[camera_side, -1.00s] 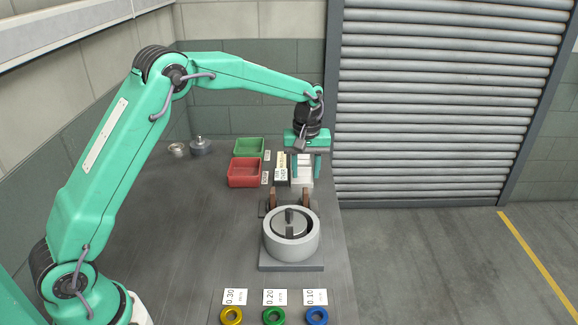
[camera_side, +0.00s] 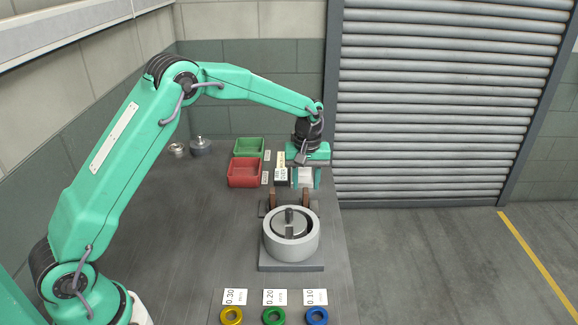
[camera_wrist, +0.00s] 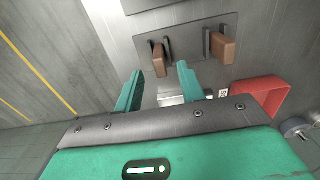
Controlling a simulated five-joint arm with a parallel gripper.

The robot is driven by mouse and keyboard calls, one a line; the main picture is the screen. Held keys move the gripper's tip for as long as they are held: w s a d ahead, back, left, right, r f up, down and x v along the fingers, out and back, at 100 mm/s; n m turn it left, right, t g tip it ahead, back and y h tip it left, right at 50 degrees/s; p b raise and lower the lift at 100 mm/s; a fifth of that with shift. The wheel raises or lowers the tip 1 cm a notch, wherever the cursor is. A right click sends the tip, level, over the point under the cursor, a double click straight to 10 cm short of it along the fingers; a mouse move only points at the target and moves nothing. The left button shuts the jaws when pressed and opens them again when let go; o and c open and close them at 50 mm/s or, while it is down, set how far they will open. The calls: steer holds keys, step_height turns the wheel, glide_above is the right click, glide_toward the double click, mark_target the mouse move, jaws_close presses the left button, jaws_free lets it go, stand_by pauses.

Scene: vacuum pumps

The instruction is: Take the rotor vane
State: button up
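Two brown vane-like blocks (camera_side: 272,199) stand apart in a dark holder (camera_side: 263,211) behind the pump; I cannot tell which is the rotor vane. In the wrist view, brown blocks (camera_wrist: 158,60) and (camera_wrist: 223,48) rise from a grey plate (camera_wrist: 190,42), beyond my fingertips. The round grey pump housing (camera_side: 291,249) holds a rotor (camera_side: 289,227) with a dark upright piece in its middle. My gripper (camera_side: 305,181) is open, behind the holder, with its fingers pointing down. A whitish block (camera_side: 304,176) shows between the fingers; whether they touch it I cannot tell.
A red bin (camera_side: 243,181) and a green bin (camera_side: 249,156) stand left of my gripper, with small label cards beside them. Yellow, green and blue rings (camera_side: 274,316) lie at the front. Metal parts (camera_side: 200,147) sit at the back left. The bench's left middle is clear.

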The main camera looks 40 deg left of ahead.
mark_target(306, 190)
steer(key=shift+f, duration=2.15)
jaws_close()
